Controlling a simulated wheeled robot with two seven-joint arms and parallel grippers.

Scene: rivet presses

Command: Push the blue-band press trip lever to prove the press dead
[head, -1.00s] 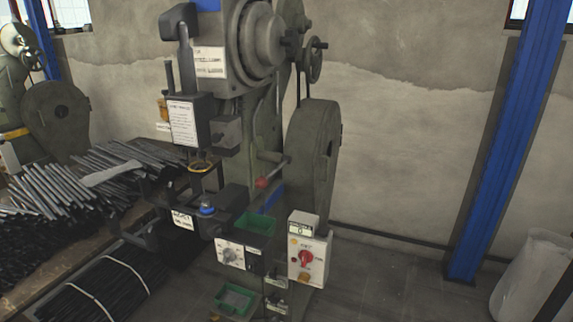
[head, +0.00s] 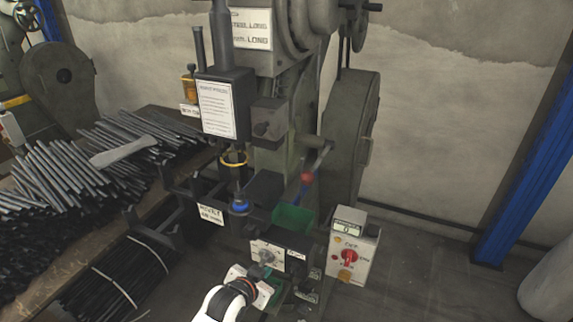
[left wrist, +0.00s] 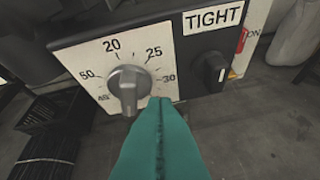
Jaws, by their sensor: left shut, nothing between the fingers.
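The press (head: 268,165) is a grey-green machine in the middle of the head view. Its lever with a red ball knob (head: 306,177) sticks out at the front right, angled down from its pivot. A strip of blue shows just below the knob. My left gripper (head: 271,282) is low in front of the press, below and left of the knob and apart from it. In the left wrist view its teal fingers (left wrist: 160,104) are shut together and empty, their tips just in front of a dial panel. My right gripper is not in view.
The panel has a numbered dial (left wrist: 128,88) and a black switch (left wrist: 212,70) marked TIGHT. A control box (head: 352,250) with a red knob stands right of it. A green tray (head: 293,218) sits below the lever. Metal rods (head: 50,180) cover the left bench. Open floor lies right.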

